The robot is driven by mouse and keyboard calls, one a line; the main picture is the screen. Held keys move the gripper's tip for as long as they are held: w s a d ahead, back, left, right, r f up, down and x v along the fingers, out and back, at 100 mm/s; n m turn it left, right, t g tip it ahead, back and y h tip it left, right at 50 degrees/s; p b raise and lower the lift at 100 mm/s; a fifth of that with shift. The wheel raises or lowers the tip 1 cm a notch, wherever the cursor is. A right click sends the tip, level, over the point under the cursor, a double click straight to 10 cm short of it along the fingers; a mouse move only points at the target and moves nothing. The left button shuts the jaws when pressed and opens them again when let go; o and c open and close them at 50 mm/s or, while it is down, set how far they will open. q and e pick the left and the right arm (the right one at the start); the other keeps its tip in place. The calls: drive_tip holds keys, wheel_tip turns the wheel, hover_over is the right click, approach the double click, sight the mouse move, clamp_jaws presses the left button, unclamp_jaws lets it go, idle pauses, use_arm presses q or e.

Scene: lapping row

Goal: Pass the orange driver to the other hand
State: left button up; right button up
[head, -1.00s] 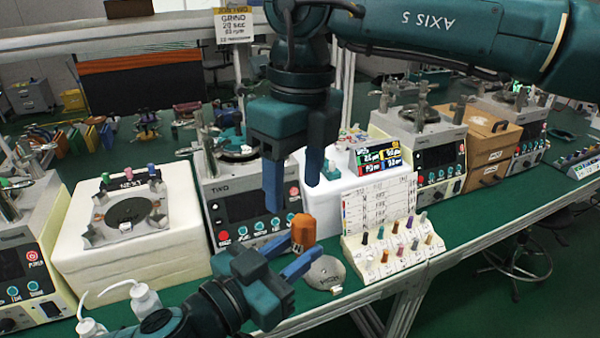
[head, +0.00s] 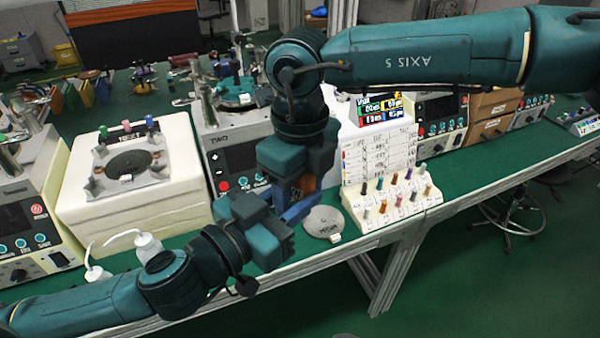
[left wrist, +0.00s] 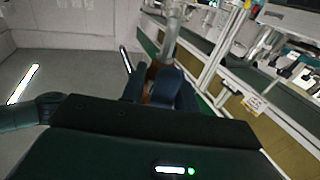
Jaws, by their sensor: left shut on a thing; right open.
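The orange driver (head: 307,184) shows as a small orange patch between my two grippers in the head view, mostly covered by them. My left gripper (head: 297,208) reaches in from the lower left and is shut on the driver. My right gripper (head: 300,187) points down from above, right at the driver, with its jaws open. Its fingertips are largely hidden, so I cannot tell whether they touch the driver. In the left wrist view, the driver (left wrist: 152,72) shows as a brown-orange piece between the blue fingers of my left gripper (left wrist: 158,88).
Just right of the grippers, a round grey plate (head: 323,222) lies on the green bench. A white rack (head: 392,205) of several coloured pegs stands beside it. A white-based lapping machine (head: 130,195) and white bottles (head: 147,246) are at the left.

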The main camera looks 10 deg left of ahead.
drive_tip(key=c, duration=1)
use_arm(q)
drive_tip(key=o, duration=1.1)
use_arm(e)
drive_tip(key=shift+c, duration=0.5)
